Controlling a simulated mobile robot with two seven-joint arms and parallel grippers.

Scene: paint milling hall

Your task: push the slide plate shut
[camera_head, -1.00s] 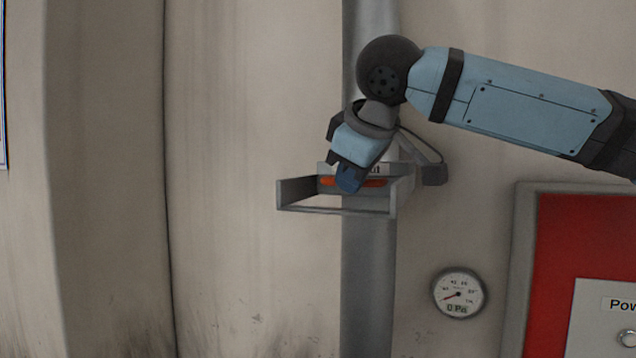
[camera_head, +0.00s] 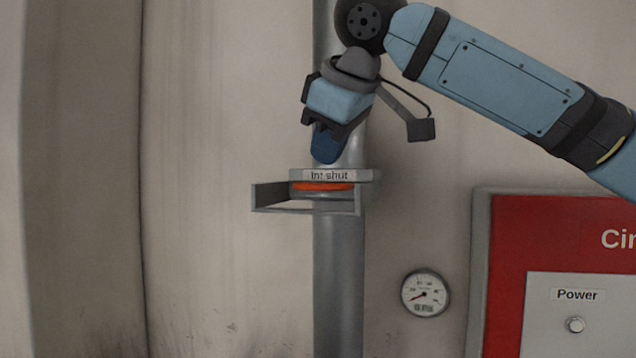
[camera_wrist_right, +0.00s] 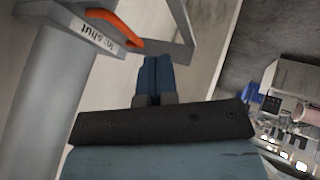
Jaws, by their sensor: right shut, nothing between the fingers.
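The slide plate shows as an orange-edged piece (camera_head: 322,186) under a grey block labelled "in: shut" (camera_head: 330,175), on a vertical grey pipe (camera_head: 338,270). A thin grey frame (camera_head: 254,197) juts out around its front and left. In the right wrist view the orange edge (camera_wrist_right: 115,27) and the label (camera_wrist_right: 90,36) show at upper left. My right gripper (camera_head: 325,157) is shut and empty, its blue fingers pointing down just above the labelled block. Its closed fingers (camera_wrist_right: 150,65) also show in the wrist view, apart from the orange edge. My left gripper is out of view.
A round gauge (camera_head: 425,293) hangs on the wall right of the pipe. The space left of the frame, before the pale wall, is clear.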

